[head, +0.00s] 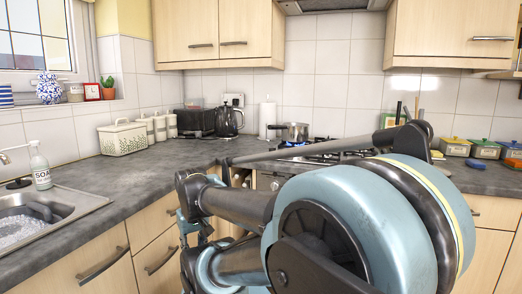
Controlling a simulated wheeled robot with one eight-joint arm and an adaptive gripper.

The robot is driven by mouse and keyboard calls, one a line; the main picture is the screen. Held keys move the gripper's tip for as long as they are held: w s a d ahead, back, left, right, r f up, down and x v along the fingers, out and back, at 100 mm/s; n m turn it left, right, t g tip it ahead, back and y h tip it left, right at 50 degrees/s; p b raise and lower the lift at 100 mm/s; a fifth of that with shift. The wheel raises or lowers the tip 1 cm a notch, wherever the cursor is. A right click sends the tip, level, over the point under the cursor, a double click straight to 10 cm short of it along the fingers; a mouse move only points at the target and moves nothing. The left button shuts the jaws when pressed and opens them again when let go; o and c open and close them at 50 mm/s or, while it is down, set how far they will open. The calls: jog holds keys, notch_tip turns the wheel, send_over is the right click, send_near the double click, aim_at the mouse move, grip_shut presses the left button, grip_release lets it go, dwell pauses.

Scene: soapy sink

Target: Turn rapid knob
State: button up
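The gas hob (335,157) is set in the grey worktop at the back, with a steel saucepan (293,131) on its left part. A small piece of the cooker's front panel (268,182) shows below the hob. My arm covers most of this panel, and I cannot make out which knob is the rapid one. My arm fills the lower right and middle of the head view. What seems to be my gripper (193,232) hangs in front of the drawers at lower middle, partly behind my arm. Its fingers are too small and covered to read, and it appears clear of the cooker.
The sink (40,222) with suds and a soap bottle (40,166) are at the left. A black kettle (229,121), toaster (194,121) and white canisters (159,127) line the back. Coloured tins (484,149) stand at right. The left worktop's middle is clear.

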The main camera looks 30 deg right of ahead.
jog(key=w+d+r+n+g+h, duration=0.2)
jog(key=w+d+r+n+h, duration=0.55)
jog(key=w+d+r, duration=0.7)
jog(key=w+d+r+n+g+h, duration=0.1)
jog(key=w+d+r+n+h, duration=0.5)
jog(key=w+d+r+n, duration=0.75)
jog(key=w+d+f+m, duration=0.1)
jog(key=d+f, duration=0.1)
jog(key=d, duration=0.3)
jog(key=d+f+m, duration=0.1)
jog(key=d+f, duration=0.2)
jog(key=d, duration=0.3)
jog(key=w+d+f+m, duration=0.1)
jog(key=d+f+m, duration=0.1)
jog(key=d, duration=0.4)
jog(key=shift+w+f, duration=0.3)
jog(key=shift+w, duration=0.05)
